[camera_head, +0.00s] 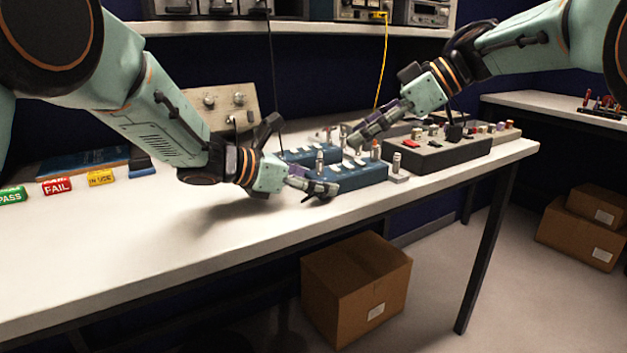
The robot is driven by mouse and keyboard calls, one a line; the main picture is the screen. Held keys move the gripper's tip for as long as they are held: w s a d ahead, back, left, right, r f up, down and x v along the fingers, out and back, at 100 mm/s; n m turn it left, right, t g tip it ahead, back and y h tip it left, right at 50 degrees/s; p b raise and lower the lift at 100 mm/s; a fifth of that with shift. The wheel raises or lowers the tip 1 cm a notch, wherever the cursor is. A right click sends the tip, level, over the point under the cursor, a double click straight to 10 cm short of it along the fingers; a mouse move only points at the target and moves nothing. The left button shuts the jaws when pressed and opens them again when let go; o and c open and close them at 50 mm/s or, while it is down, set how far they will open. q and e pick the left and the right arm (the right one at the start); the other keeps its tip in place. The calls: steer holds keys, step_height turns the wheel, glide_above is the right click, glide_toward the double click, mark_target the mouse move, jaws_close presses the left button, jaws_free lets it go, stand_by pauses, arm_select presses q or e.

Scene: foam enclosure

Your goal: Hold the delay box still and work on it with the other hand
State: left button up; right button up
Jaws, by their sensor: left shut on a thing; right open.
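The delay box appears to be the low blue box (362,179) with white switches on its sloped top, near the bench's front edge. A second, similar blue box (303,154) sits just behind it to the left. My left gripper (324,190) is shut at the left end of the front blue box and appears to hold it there. The exact contact is partly hidden by the fingers. My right gripper (357,138) is open above and behind the front blue box, apart from its switches as far as I can see.
A dark grey panel box (446,152) with coloured buttons stands to the right. A small metal block (398,175) with an upright post is by the front blue box's right end. PASS, FAIL (57,186) and IN USE signs are at left. The bench (170,245) front left is clear.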

mark_target(322, 165)
steer(key=shift+d+f+x, duration=0.1)
steer(key=shift+f+x, duration=0.05)
steer(key=shift+x, duration=1.35)
steer(key=shift+d+f+x, duration=0.1)
steer(key=shift+x, duration=1.45)
steer(key=shift+d+f+x, duration=0.1)
steer(key=shift+f+x, duration=0.05)
steer(key=shift+x, duration=1.35)
steer(key=shift+w, duration=0.1)
steer(key=shift+c, duration=0.2)
jaws_close()
steer(key=shift+s+a+m+t, duration=0.1)
steer(key=shift+s+m+t, duration=0.15)
steer(key=shift+m+t, duration=0.85)
steer(key=shift+m, duration=0.1)
steer(key=shift+h, duration=0.3)
